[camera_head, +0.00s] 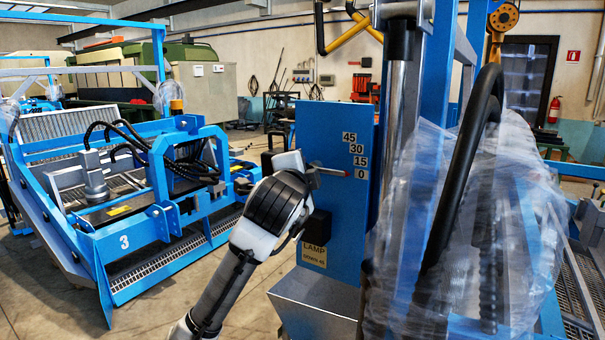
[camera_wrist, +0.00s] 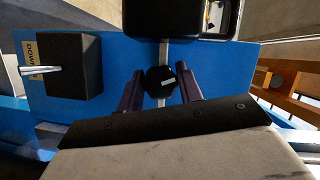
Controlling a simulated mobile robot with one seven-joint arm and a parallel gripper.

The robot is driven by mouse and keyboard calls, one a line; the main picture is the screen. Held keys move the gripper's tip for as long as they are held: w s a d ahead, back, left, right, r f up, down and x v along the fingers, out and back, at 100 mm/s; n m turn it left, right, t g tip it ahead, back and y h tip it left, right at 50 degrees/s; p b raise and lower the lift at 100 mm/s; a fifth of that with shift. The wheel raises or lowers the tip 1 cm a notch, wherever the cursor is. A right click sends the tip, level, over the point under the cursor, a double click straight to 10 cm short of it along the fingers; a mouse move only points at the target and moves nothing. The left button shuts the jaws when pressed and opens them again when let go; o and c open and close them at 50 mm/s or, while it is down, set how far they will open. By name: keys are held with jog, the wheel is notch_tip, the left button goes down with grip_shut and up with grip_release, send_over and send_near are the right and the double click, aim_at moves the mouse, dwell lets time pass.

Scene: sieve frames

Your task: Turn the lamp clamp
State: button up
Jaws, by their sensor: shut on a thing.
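The lamp clamp appears as a round black knob with a small white mark (camera_wrist: 160,86) on the blue panel (camera_head: 333,125). In the wrist view my gripper (camera_wrist: 159,88) has one finger on each side of the knob and is shut on it. In the head view my wrist and hand hide the knob and fingertips. A pale pointer with a red tip (camera_head: 361,174) lies nearly level by the 0 of the 45-30-15-0 scale (camera_head: 357,155). A black lamp housing (camera_wrist: 182,18) shows at the top of the wrist view.
A black box with a silver lever (camera_wrist: 75,68) is mounted on the panel beside a yellow "LAMP DOWN 45" label (camera_head: 314,253). Plastic-wrapped blue framework and a thick black hose (camera_head: 465,165) stand close on the right. A blue machine marked 3 (camera_head: 125,242) stands left, with open floor between.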

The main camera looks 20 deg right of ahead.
jog(key=o, duration=0.7)
jog(key=b+v, duration=0.4)
jog(key=v, duration=1)
jog(key=shift+w, duration=0.1)
